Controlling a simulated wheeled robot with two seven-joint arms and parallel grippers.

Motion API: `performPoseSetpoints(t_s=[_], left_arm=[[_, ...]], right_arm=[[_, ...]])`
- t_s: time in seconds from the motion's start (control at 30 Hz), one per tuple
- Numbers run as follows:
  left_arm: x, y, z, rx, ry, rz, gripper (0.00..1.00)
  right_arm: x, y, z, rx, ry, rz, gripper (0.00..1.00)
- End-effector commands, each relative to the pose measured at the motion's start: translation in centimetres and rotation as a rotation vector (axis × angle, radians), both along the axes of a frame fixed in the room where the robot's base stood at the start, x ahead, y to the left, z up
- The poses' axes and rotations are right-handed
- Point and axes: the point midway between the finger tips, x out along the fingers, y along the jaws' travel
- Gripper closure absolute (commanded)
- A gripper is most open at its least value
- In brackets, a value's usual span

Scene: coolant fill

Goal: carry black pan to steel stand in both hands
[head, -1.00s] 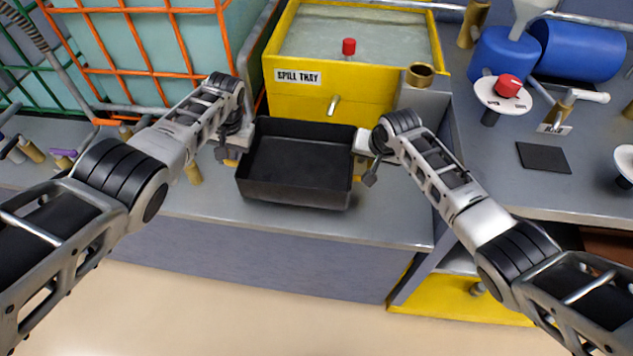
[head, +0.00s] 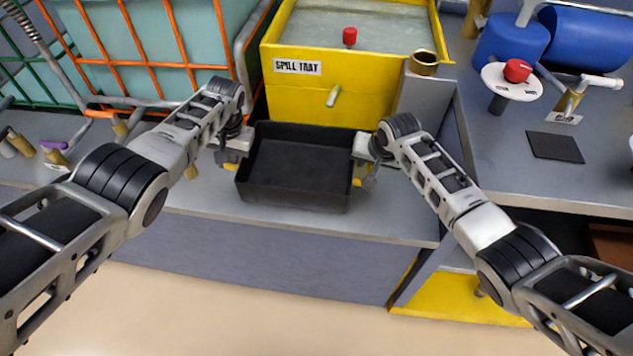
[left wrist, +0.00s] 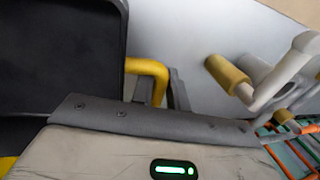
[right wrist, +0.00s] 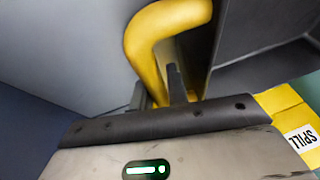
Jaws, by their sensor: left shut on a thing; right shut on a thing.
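The black pan (head: 295,168) is an empty, deep rectangular tray between my two grippers, and it looks level. My left gripper (head: 238,150) is shut at its left side, on a yellow handle (left wrist: 150,72) seen in the left wrist view. My right gripper (head: 361,155) is shut at its right side, on a yellow handle (right wrist: 160,35) seen in the right wrist view. The pan is over the grey counter (head: 400,222); I cannot tell how high. I cannot make out for certain which thing is the steel stand.
A yellow spill tray (head: 350,95) is close behind the pan, with a small spout (head: 333,97). A brass cup (head: 423,62) is at its right. An orange-caged tank (head: 150,40) is behind left. A blue drum (head: 585,45) and dark pad (head: 555,147) are right.

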Motion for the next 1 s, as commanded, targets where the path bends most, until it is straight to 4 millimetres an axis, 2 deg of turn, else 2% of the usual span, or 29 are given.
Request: performPoseSetpoints(t_s=[0.03, 0.07, 0.1, 0.13, 0.4, 0.57, 0.77, 1.0], left_arm=[[0.0, 0.2, -0.8, 0.004, -0.001, 0.002, 1.00], [0.0, 0.2, -0.5, 0.004, 0.000, 0.002, 0.79], [0.0, 0.2, -0.3, 0.004, 0.000, 0.001, 0.68], [0.0, 0.2, -0.3, 0.003, 0.000, 0.001, 0.62], [0.0, 0.0, -0.2, 0.001, 0.000, 0.000, 0.62], [0.0, 0.0, 0.5, 0.000, -0.001, 0.000, 0.62], [0.0, 0.0, 3.1, -0.001, -0.001, 0.000, 0.62], [0.0, 0.0, 7.7, 0.000, -0.001, 0.000, 0.62]], right_arm=[[0.1, -0.2, -0.8, -0.003, -0.001, -0.002, 1.00], [0.0, -0.2, -0.5, -0.003, 0.000, -0.003, 0.78], [0.0, -0.2, -0.4, -0.003, 0.000, -0.003, 0.67], [0.0, -0.2, -0.4, -0.003, 0.001, -0.002, 0.62], [0.0, 0.0, -0.3, -0.001, 0.000, 0.000, 0.62], [0.0, 0.1, 0.5, 0.001, -0.001, 0.000, 0.62], [0.1, 0.1, 3.1, 0.002, -0.001, 0.001, 0.62], [0.0, 0.1, 7.8, 0.001, -0.001, 0.000, 0.62]])
